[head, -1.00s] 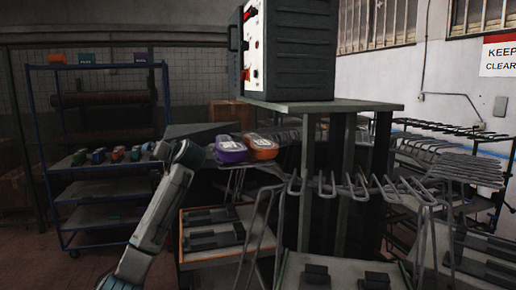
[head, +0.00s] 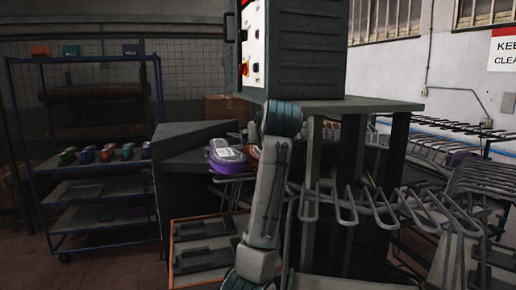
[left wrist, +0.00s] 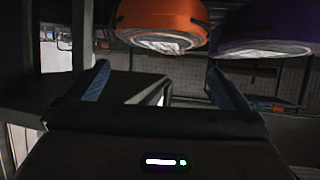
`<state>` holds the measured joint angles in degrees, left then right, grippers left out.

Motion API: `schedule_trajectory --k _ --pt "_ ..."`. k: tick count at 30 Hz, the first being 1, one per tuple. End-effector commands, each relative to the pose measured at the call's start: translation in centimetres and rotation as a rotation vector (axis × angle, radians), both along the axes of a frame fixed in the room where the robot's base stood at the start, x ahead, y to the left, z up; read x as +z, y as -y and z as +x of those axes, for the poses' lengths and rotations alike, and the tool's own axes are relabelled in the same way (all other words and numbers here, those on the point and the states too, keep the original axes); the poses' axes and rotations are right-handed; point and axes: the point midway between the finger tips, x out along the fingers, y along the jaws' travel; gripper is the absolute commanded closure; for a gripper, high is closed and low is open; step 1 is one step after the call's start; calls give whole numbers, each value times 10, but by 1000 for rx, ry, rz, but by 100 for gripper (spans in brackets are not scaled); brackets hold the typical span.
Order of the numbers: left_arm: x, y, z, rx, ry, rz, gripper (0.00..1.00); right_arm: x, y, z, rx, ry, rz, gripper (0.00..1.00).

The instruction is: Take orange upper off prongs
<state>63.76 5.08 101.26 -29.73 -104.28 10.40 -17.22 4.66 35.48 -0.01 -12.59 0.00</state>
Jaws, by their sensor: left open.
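The orange upper (head: 252,153) sits on the prongs just right of the purple upper (head: 227,158); my left arm hides most of it in the head view. In the left wrist view the orange upper (left wrist: 160,24) is at the top centre, and the purple upper (left wrist: 265,35) is at the top right. My left gripper (left wrist: 157,68) is open, its two fingers spread below the orange upper in that picture, with nothing between them. In the head view its fingers are hidden. My right gripper is not in view.
A table carrying a control box (head: 306,45) stands close to the right of the uppers. Empty wire prongs (head: 345,203) stick out in front of it. A tray (head: 200,262) lies below the uppers. A blue shelf cart (head: 160,105) stands at the left.

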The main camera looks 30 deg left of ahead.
Motion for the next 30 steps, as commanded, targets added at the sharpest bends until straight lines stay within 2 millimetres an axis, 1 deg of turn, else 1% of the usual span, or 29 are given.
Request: schedule_trajectory --k 1,2,5,8,10,13,16,19,22,27,30 --pt "0 -6 6 3 -5 3 0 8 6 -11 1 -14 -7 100" --pt "-3 -9 9 4 -4 2 0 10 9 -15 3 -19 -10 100" --pt "-8 -15 17 2 -3 1 0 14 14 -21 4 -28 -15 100" --pt "-11 -18 21 2 -1 2 0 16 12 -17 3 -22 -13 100" --pt "-12 -21 24 2 -3 2 0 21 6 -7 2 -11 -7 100" --pt "-13 -28 30 3 -4 2 0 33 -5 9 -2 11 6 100" --pt "-17 -36 38 2 -4 2 0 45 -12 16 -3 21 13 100" --pt "-24 -43 47 3 -6 3 0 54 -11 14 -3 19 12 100" --pt "-29 -48 54 3 -3 1 0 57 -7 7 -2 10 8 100" --pt "-33 -50 57 0 0 2 0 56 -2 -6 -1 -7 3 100" --pt "-33 -50 56 1 1 1 0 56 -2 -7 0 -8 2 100"
